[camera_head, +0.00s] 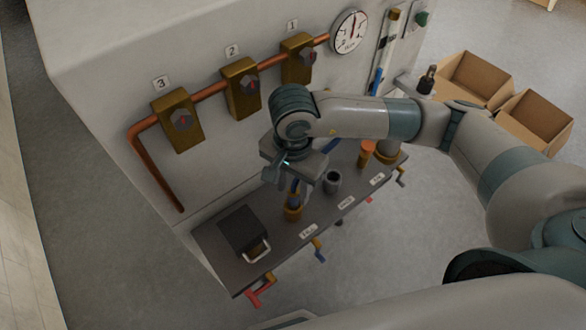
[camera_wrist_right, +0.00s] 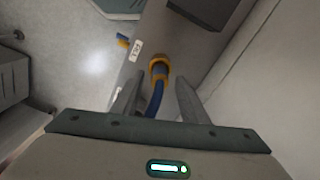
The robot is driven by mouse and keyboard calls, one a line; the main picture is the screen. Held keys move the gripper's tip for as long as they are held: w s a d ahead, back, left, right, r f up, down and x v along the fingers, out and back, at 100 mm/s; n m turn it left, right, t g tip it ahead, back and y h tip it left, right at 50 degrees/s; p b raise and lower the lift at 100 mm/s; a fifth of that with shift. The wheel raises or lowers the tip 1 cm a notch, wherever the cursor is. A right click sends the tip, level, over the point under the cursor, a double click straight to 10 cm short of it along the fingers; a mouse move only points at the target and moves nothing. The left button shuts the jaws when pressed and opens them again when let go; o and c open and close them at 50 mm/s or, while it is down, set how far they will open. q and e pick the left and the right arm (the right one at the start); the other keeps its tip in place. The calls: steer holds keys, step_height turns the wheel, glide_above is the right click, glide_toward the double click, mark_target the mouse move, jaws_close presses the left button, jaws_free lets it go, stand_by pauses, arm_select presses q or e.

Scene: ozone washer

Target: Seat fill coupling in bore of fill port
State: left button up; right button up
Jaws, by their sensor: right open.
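The fill port (camera_head: 292,213) is a yellow-orange cup on the dark shelf, beside the first front label. The blue fill coupling (camera_head: 294,197) shows at its mouth, under my right gripper (camera_head: 298,187). In the right wrist view the yellow port rim (camera_wrist_right: 160,60) surrounds the blue coupling (camera_wrist_right: 159,72), and a blue hose curves back from it between the fingers. My right gripper (camera_wrist_right: 158,92) is open, its fingers apart on either side of the hose. I cannot tell how deep the coupling sits. My left gripper is not in view.
The shelf (camera_head: 268,268) also holds a black box (camera_head: 241,228) with a pale handle, a grey cup (camera_head: 332,182) and an orange-topped fitting (camera_head: 366,152). Coloured levers hang at its front edge. Valves, a copper pipe and a gauge (camera_head: 348,31) line the wall. Cardboard boxes (camera_head: 537,120) stand right.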

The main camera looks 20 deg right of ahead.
step_height(320, 180, up, 7)
steer(key=shift+f+b, duration=0.1)
steer(key=shift+b, duration=0.95)
steer(key=shift+r, duration=0.75)
